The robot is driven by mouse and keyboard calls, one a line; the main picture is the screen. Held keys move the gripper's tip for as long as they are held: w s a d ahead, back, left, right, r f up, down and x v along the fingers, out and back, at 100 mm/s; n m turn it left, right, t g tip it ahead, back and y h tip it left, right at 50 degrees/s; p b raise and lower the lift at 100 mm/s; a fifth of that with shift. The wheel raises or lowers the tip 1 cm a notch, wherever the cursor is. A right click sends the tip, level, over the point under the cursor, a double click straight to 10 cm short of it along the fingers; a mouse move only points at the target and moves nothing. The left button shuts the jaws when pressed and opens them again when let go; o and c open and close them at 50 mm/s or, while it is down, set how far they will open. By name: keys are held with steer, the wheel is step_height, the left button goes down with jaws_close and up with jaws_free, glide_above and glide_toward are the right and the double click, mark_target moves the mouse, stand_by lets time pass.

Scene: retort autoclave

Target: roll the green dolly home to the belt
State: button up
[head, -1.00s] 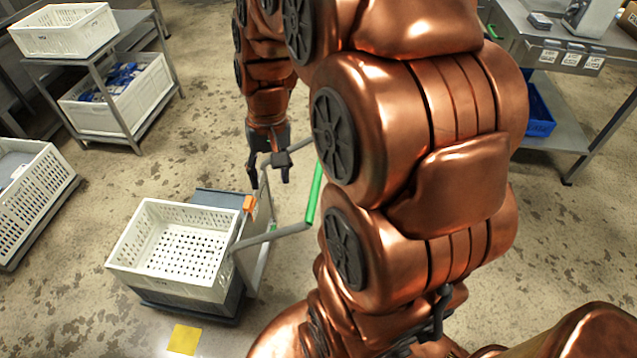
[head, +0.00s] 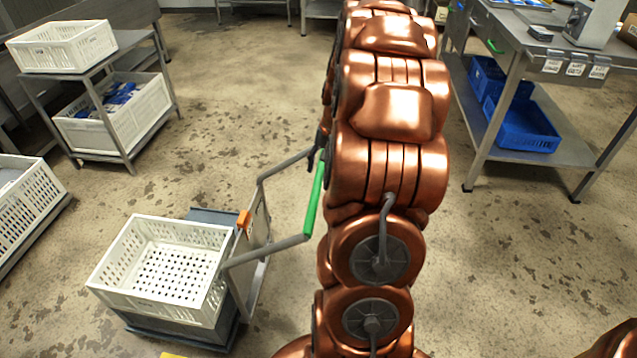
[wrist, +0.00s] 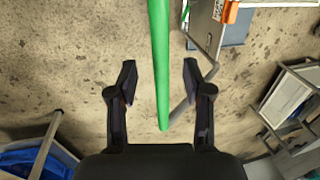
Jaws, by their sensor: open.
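The dolly (head: 232,338) stands at the lower left in the head view, a dark grey base carrying an empty white perforated crate (head: 117,292). Its grey tube handle ends in a green grip bar (head: 314,200) beside my arm. In the wrist view, the green bar (wrist: 160,40) runs lengthwise between the fingers of my gripper (wrist: 159,70), which are spread apart on either side with gaps. In the head view my arm hides most of the gripper; only a dark bit shows near the bar's upper end. I cannot make out a belt.
A shelf cart (head: 130,160) with white crates stands at the upper left, another white crate (head: 25,210) at the left edge. A steel table (head: 510,165) with blue bins (head: 525,125) below is at the right. Floor behind the dolly is open. A yellow floor patch (head: 172,355) shows at the bottom.

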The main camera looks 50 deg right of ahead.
mark_target(318, 183)
steer(key=f, duration=0.4)
steer(key=w+f, duration=0.1)
steer(key=f, duration=0.1)
steer(key=shift+a, duration=0.35)
steer(key=shift+r, duration=0.1)
steer(key=shift+c, duration=0.4)
jaws_close()
